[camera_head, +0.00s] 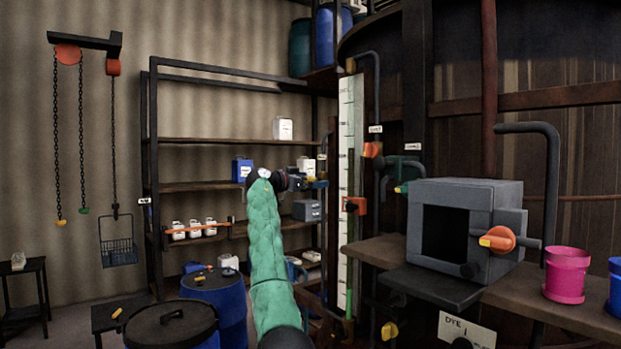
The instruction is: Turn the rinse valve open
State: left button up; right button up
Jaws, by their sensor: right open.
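My right gripper (300,182) is at the end of my green-sleeved arm, in the middle of the view, small and dark, pointing right. It is open, and I see nothing held in it. A small fitting with a yellow tip (314,179) shows right at its fingers; I cannot tell whether they touch. The small labels are unreadable, so I cannot tell which is the rinse valve. My left gripper is out of view.
A tall white gauge board (347,130) stands right of the gripper. Shelves (200,187) with containers are behind it. A grey box (465,195) stands on a wooden ledge (545,300), with a pink cup (567,275). Blue drums (225,300) stand lower left.

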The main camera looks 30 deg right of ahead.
jog(key=shift+d, duration=0.1)
jog(key=c, duration=0.7)
jog(key=shift+c, duration=0.2)
